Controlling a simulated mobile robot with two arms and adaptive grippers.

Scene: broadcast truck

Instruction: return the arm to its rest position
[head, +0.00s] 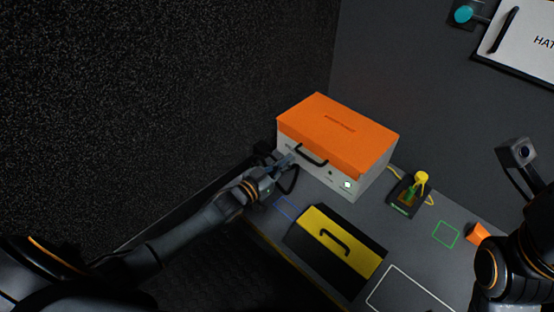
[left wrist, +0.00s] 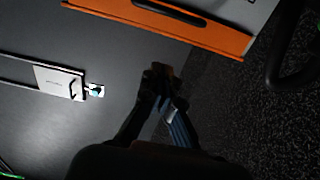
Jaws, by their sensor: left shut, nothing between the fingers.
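My left arm comes in from the left of the head view. Its gripper (head: 284,163) is shut and empty, close to the front left of a grey box with an orange lid (head: 340,130). I cannot tell whether it touches the box. In the left wrist view the fingers (left wrist: 160,72) are together over dark ground, with the orange edge of the box (left wrist: 200,30) beyond them. My right arm (head: 500,270) stands at the right edge of the head view; its gripper is not clearly seen.
A yellow and black case with a handle (head: 340,247) lies on the grey bench in front of the box. A small stand with a yellow knob (head: 421,178) is right of the box. A speckled dark wall (head: 150,100) rises at left. An orange piece (head: 477,233) lies near my right arm.

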